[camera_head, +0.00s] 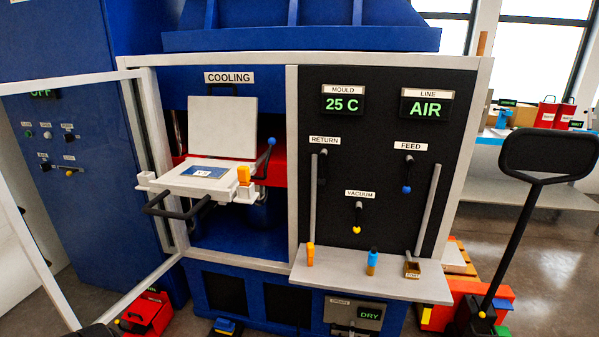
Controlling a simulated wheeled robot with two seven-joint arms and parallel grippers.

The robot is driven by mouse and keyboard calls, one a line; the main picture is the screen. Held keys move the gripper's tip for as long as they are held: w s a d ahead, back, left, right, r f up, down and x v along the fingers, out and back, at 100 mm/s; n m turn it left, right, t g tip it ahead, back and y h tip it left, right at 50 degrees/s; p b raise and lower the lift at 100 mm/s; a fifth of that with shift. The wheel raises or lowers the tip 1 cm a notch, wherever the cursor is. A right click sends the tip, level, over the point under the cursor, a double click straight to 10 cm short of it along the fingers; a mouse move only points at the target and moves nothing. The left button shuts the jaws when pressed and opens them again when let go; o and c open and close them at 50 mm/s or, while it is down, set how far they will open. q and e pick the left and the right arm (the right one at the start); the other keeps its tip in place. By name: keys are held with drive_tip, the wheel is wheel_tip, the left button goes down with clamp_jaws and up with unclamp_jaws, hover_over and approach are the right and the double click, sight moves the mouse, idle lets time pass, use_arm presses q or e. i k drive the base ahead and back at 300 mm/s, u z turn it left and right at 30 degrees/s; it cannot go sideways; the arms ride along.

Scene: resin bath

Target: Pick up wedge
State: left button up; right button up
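No piece is labelled as the wedge. A small upright orange piece (310,255), perhaps the wedge, stands at the left of the grey shelf (350,279) under the black panel. Another orange piece (244,175) sits at the right end of the white mould tray (196,186) in the COOLING bay. I cannot tell for certain which one is the wedge. Neither gripper can be made out. A dark rounded shape cut off at the lower left edge may be part of my own body.
A blue-topped brown item (372,262) and a small brown open box (412,268) share the shelf. The framed door (62,79) stands open at left. A black-handled post (515,225) rises at right. A red box (147,314) lies on the floor.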

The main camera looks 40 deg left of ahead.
sight(243, 173)
drive_tip(key=u, duration=0.25)
drive_tip(key=i, duration=0.9)
drive_tip(key=u, duration=0.6)
